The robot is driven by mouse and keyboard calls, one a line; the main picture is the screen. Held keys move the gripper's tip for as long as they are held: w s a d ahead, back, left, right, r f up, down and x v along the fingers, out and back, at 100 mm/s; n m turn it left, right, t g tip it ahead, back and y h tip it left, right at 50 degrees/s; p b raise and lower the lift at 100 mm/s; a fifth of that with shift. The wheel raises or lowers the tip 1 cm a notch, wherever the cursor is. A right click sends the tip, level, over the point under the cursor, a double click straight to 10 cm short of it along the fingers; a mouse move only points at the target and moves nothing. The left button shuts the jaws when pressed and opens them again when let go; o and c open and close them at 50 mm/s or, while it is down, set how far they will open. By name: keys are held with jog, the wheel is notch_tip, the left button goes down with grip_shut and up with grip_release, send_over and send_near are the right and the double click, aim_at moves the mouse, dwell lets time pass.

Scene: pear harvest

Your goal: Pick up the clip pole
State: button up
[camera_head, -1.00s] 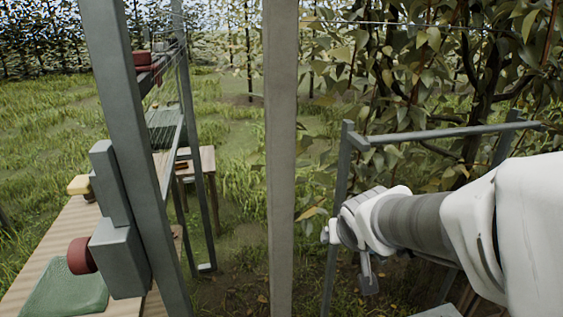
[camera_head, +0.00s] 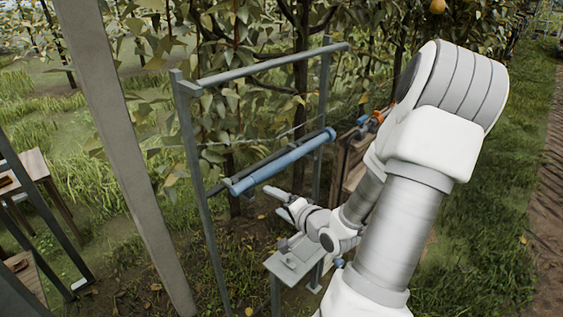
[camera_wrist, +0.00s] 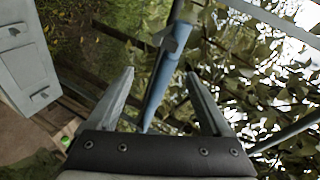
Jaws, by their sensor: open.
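A blue pole (camera_head: 283,163), which looks like the clip pole, lies slantwise across a grey metal rack. A darker bar shows just behind it. My gripper (camera_head: 280,198) is below and in front of the pole in the head view, at the right half of the rack. In the wrist view my gripper (camera_wrist: 161,76) is open, with one finger to each side of the blue pole (camera_wrist: 163,72). The pole runs lengthwise through the gap and nothing is gripped. How far the pole is beyond the fingertips I cannot tell.
The grey rack frame (camera_head: 190,150) stands around the pole, with leafy trees close behind. A grey stand (camera_head: 290,262) is below my gripper. A wooden crate (camera_head: 352,155) is right of the rack. A thick post (camera_head: 115,140) stands at left. Grass is open at right.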

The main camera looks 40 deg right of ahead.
jog(key=s+d+m+t+h, duration=0.1)
jog(key=s+d+m+t, duration=0.1)
jog(key=m, duration=0.1)
jog(key=b, duration=0.4)
send_near(264, 177)
jog(key=x, duration=0.7)
jog(key=shift+a+r, duration=0.1)
jog(key=shift+r, duration=0.05)
jog(key=x, duration=0.2)
jog(key=b+x, duration=0.1)
jog(key=x, duration=0.1)
jog(key=shift+f+b, duration=0.3)
jog(key=shift+f, duration=0.05)
jog(key=shift+w+d, duration=0.25)
jog(key=shift+w, duration=0.2)
jog(key=shift+r, duration=0.1)
grip_shut()
